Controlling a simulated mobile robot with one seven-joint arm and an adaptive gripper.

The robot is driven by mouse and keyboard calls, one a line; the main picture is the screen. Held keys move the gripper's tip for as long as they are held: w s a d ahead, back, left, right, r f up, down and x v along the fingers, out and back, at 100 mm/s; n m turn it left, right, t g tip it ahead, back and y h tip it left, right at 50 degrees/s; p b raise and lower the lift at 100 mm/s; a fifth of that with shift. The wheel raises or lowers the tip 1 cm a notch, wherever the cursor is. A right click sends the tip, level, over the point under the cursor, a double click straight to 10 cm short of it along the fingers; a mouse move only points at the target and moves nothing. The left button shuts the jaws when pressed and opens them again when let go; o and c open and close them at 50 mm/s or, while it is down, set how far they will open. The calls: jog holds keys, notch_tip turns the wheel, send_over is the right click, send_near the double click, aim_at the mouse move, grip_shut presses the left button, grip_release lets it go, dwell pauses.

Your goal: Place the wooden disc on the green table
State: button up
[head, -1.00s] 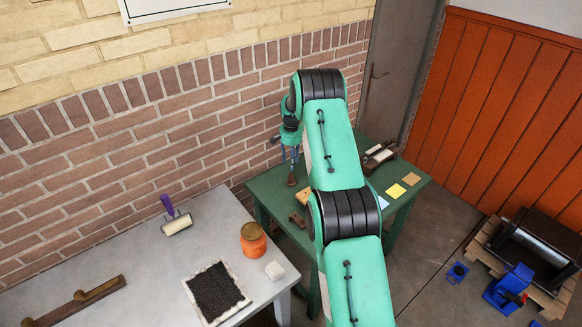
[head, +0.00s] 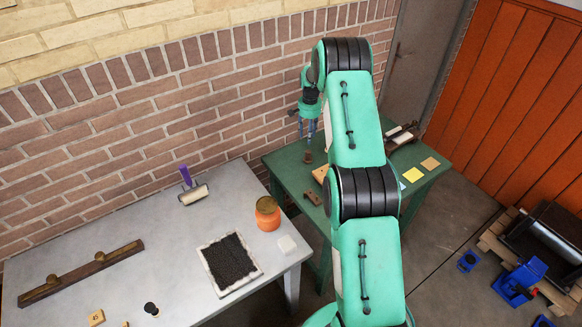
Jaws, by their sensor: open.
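The green table (head: 424,183) stands against the brick wall, partly hidden by my arm. My gripper (head: 307,143) hangs pointing down over the table's left back part, with its fingers apart. A small brown piece (head: 308,157) stands on the table just below the fingertips. It may be the wooden disc, but it is too small to be sure. I cannot tell whether the fingers touch it. I make out no other clear disc.
Wooden pieces (head: 312,198), a yellow note (head: 412,174) and a roller device (head: 400,136) share the green table. The grey table (head: 180,250) at left holds an orange jar (head: 267,217), an ink tray (head: 250,279) and a roller (head: 194,195). Blue equipment (head: 518,283) stands at right.

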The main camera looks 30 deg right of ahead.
jog(key=s+a+r+n+t, duration=0.1)
jog(key=a+r, duration=0.5)
jog(key=r, duration=0.4)
jog(key=s+a+r+n, duration=0.1)
jog(key=s+a+r, duration=0.1)
jog(key=a+r, duration=0.6)
jog(key=s+a+r+n+t, duration=0.1)
jog(key=s+a+r+n, duration=0.1)
jog(key=s+a+r, duration=0.55)
jog(key=s+a+r+n, duration=0.1)
jog(key=s+a+r, duration=0.25)
jog(key=r, duration=0.65)
jog(key=s+a+r+n+t, duration=0.1)
jog(key=s+a+r+n, duration=0.1)
jog(key=s+a+r, duration=0.55)
jog(key=s+a+n+t, duration=0.1)
jog(key=s+a, duration=0.3)
jog(key=s, duration=0.5)
jog(key=s+a+f+n, duration=0.1)
jog(key=s+a, duration=0.3)
jog(key=s, duration=0.5)
jog(key=s+a+f+n+t, duration=0.1)
jog(key=s+a+n, duration=0.1)
jog(key=s, duration=0.7)
jog(key=shift+s+a+f+n+t, duration=0.3)
jog(key=shift+s+a, duration=0.1)
jog(key=shift+a, duration=0.5)
